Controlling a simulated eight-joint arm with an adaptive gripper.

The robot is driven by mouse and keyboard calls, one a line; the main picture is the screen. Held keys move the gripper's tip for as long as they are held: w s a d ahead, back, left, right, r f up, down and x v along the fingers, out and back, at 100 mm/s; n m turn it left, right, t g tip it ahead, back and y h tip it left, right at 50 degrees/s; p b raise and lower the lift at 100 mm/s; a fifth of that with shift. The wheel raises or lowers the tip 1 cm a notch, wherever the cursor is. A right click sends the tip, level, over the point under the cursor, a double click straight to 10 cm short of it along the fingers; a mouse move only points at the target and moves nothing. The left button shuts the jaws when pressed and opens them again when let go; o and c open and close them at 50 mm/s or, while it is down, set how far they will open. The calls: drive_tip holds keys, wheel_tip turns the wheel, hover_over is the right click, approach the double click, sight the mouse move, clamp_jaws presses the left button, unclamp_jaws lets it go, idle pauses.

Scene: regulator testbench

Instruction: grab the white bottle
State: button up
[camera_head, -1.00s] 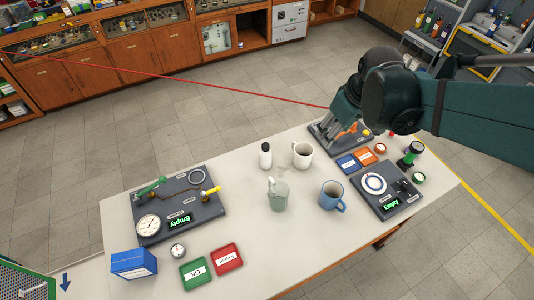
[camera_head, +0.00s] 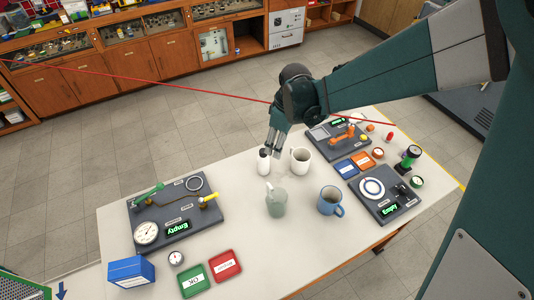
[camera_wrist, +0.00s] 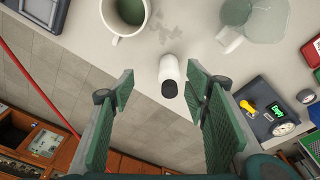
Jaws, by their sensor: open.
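The white bottle (camera_head: 264,162) stands upright near the far edge of the table, with a dark cap. In the wrist view the white bottle (camera_wrist: 171,76) lies ahead of and between the fingers, a little right of the middle of the gap. My gripper (camera_head: 272,147) is above and just behind the bottle in the head view, pointing down. In the wrist view my gripper (camera_wrist: 165,82) has its two green-padded fingers wide apart, with nothing held between them.
A white mug (camera_head: 301,160) stands close to the right of the bottle. A pale green pitcher (camera_head: 277,202) and a blue mug (camera_head: 329,201) stand nearer the front. A gauge board (camera_head: 204,215) lies left. A red line (camera_wrist: 25,75) crosses the view.

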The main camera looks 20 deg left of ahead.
sight(263, 155)
drive_tip(key=shift+n+g, duration=0.4)
drive_tip(key=shift+n, duration=0.5)
drive_tip(key=a+f, duration=0.5)
drive_tip(key=shift+s+a+f, duration=0.2)
drive_tip(key=shift+s+f, duration=0.05)
drive_tip(key=shift+s, duration=0.05)
drive_tip(key=shift+a+f, duration=0.15)
drive_tip(key=shift+f, duration=1.1)
drive_tip(key=shift+f, duration=0.1)
drive_tip(key=shift+s+a+f, duration=0.1)
drive_tip(key=shift+a+f, duration=0.1)
drive_tip(key=shift+f, duration=1.05)
drive_tip(key=shift+a+f, duration=0.15)
drive_tip(key=shift+f, duration=1.1)
drive_tip(key=c, duration=1)
